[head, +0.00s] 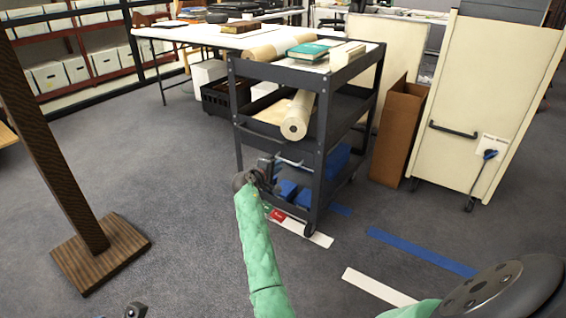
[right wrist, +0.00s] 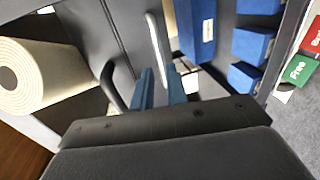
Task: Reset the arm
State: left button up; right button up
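My right gripper (head: 272,168) is at the front of the dark cart (head: 325,130), by a pale bar handle (head: 290,160) below its middle shelf. In the right wrist view its two blue-grey fingers (right wrist: 161,88) stand a small gap apart, with the pale handle (right wrist: 157,45) running down between them. I cannot tell whether they press on it. My left gripper cannot be made out; only a small dark part of my body shows at the bottom left of the head view.
The cart carries a teal book (head: 308,50) and paper rolls (head: 298,115), with blue boxes (right wrist: 250,43) low down. A wooden post (head: 50,150) stands left. Floor between post and cart is clear.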

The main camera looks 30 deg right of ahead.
jog(key=shift+s+a+r, duration=0.1)
jog(key=shift+s+a, duration=0.1)
jog(key=shift+a, duration=0.25)
dwell(0.3)
